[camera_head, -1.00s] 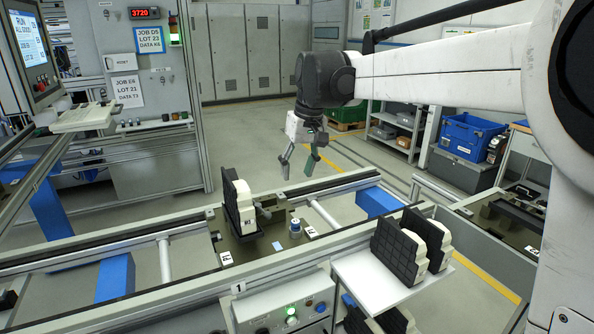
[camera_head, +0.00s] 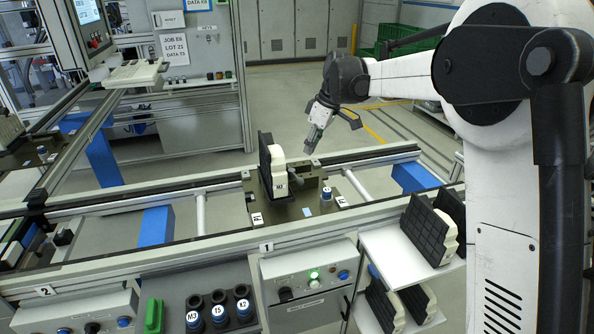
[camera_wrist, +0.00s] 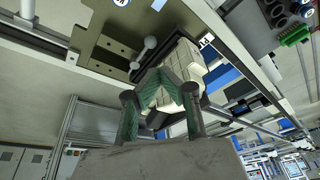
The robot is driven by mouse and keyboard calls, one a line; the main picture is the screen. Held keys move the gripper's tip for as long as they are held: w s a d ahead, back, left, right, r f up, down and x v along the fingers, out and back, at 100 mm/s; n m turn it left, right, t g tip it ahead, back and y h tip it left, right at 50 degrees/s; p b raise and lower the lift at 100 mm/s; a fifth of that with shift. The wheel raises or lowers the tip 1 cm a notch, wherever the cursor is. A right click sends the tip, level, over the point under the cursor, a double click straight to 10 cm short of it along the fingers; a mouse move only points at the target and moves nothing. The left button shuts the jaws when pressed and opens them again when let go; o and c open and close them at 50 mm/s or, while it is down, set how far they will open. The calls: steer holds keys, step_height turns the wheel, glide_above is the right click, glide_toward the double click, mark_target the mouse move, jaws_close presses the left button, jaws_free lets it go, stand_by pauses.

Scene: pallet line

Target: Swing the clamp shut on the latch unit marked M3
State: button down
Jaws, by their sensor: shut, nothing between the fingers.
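The latch unit (camera_head: 279,170), a black ribbed plate with a white body whose small label appears to read M3, stands upright on a dark olive fixture plate (camera_head: 313,184) on the rail line. The grey clamp lever (camera_head: 297,176) is at its right side; I cannot tell whether it touches the unit. My gripper (camera_head: 312,150) is above and slightly right of the clamp, apart from it, shut and empty. In the wrist view, the fingers (camera_wrist: 160,92) partly cover the white body (camera_wrist: 185,60), and the clamp's ball-ended lever (camera_wrist: 149,43) shows just beyond them.
A blue-and-white cylinder (camera_head: 326,194) stands on the fixture plate, right of the unit. More black-and-white units (camera_head: 428,232) stand on a white shelf at front right. A rack (camera_head: 218,316) with labelled cylinders and a control box (camera_head: 312,285) line the front.

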mark_target(294, 173)
steer(key=w+a+f+n+p, duration=0.1)
steer(key=a+f, duration=0.4)
steer(key=f, duration=0.7)
steer(key=shift+w+n+y+p, duration=0.3)
steer(key=shift+w+n+p, duration=0.05)
steer(key=shift+w+n, duration=0.6)
steer(key=shift+a+f, duration=0.1)
steer(key=shift+n, duration=0.25)
